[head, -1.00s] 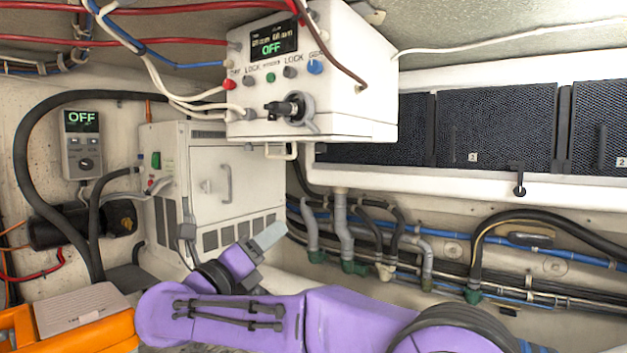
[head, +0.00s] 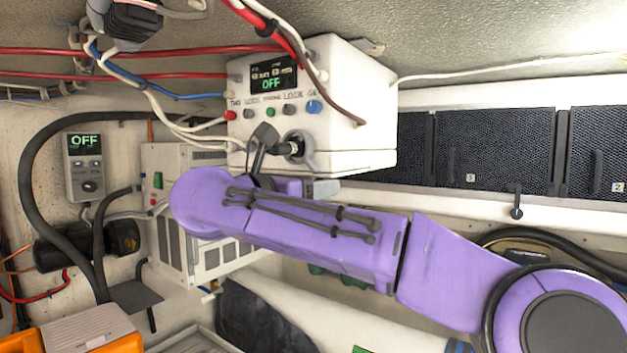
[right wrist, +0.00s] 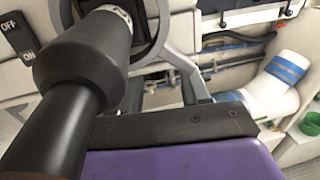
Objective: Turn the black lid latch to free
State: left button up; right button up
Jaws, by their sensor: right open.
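A small black latch (head: 516,203) hangs at the lower edge of the white frame, below the dark mesh panels. I cannot tell for sure that it is the lid latch. A black plug-like part (head: 291,149) in a grey ring is on the white control box; it looks large and close in the right wrist view (right wrist: 80,60). My right gripper (head: 322,188) is just below this box, left of and apart from the latch, and partly hidden behind my purple arm. Its grey fingers (right wrist: 197,85) are open and look empty. My left gripper is not in view.
The white control box (head: 350,120) reads OFF and has cables above it. A vented white cabinet (head: 205,262) stands behind my right arm. Dark hoses (head: 560,245) run below the frame. An orange case (head: 52,340) is at lower left.

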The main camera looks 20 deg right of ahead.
jog(key=shift+w+f, duration=0.1)
jog(key=shift+w, duration=0.05)
jog(key=shift+c, duration=0.3)
grip_shut()
jog(key=shift+w+a+m+g+h, duration=0.15)
jog(key=shift+m+g+h, duration=0.85)
jog(key=shift+m+g, duration=0.8)
jog(key=shift+n+g, duration=0.3)
jog(key=shift+o, duration=0.3)
grip_release()
